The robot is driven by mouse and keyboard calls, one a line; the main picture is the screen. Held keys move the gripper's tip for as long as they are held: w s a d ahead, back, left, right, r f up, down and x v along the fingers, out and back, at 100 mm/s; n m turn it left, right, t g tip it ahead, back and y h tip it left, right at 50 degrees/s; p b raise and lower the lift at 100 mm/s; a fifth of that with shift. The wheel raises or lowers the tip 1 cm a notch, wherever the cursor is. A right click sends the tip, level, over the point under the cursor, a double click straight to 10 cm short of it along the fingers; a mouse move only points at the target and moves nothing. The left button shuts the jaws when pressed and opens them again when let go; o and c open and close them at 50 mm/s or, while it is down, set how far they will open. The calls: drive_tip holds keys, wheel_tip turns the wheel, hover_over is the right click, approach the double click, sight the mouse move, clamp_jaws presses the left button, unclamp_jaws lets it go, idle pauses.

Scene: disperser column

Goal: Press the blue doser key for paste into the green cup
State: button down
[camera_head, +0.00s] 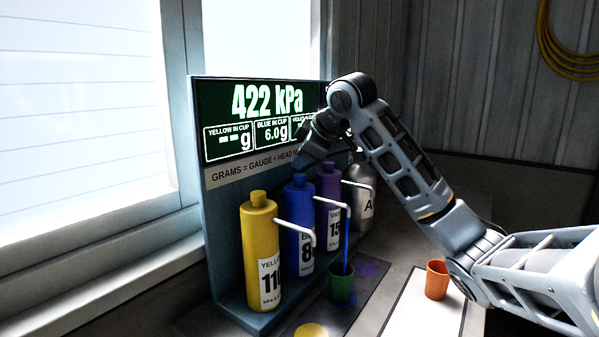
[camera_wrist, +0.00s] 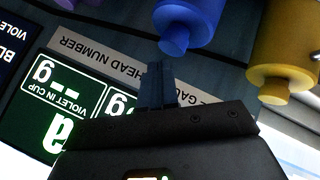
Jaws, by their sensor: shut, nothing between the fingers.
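The blue doser bottle (camera_head: 299,225) stands on the column between the yellow and violet ones. Its blue key (camera_head: 298,180) is the cap on top, and it also shows in the wrist view (camera_wrist: 174,45). The green cup (camera_head: 342,284) stands below the blue spout, and a blue strand runs from the spout into it. My gripper (camera_head: 301,160) is shut and empty, just above the blue key. In the wrist view its fingertips (camera_wrist: 160,68) are close beside the key; I cannot tell whether they touch it. The display (camera_head: 268,115) reads 422 kPa and blue in cup 6.0 g.
The yellow bottle (camera_head: 260,250) is to the left, the violet bottle (camera_head: 328,190) and a grey bottle (camera_head: 358,195) to the right. White spouts project forward from the bottles. An orange cup (camera_head: 437,280) stands on a white mat (camera_head: 410,310). The window is at the left.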

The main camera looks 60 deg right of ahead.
sight(301, 176)
drive_tip(key=shift+r, duration=0.2)
wheel_tip(301, 176, up, 5)
drive_tip(key=p, duration=0.4)
idle(0.3)
drive_tip(key=shift+f, duration=0.1)
idle(0.7)
